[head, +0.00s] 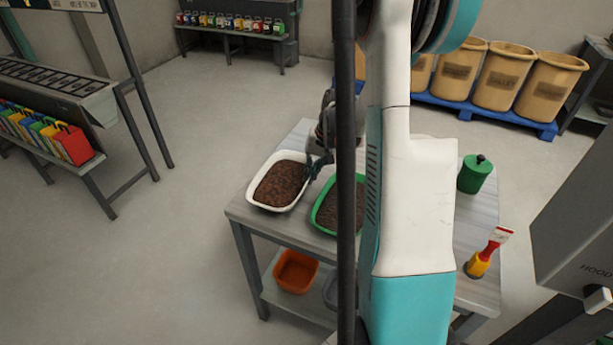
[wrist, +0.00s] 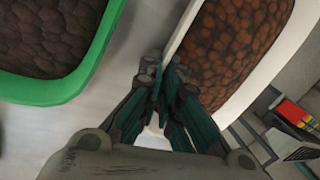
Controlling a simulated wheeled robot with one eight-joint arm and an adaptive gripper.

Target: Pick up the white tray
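The white tray (head: 252,200), filled with brown granular material, is at the far left part of the grey table. In the wrist view its white rim (wrist: 182,28) runs down to my fingertips. My gripper (head: 318,166) is at the tray's right rim, between it and the green tray. In the wrist view my gripper (wrist: 163,72) has its fingers close together, one on each side of the rim, and looks shut on it. The exact contact is partly hidden by the fingers. I cannot see a clear gap under the tray.
The green tray (head: 318,222), also filled, stands just right; it also shows in the wrist view (wrist: 75,84). My arm hides part of it. A green canister (head: 474,174) and a red-and-yellow tool (head: 486,255) are on the table's right. An orange bin (head: 296,271) sits on the lower shelf.

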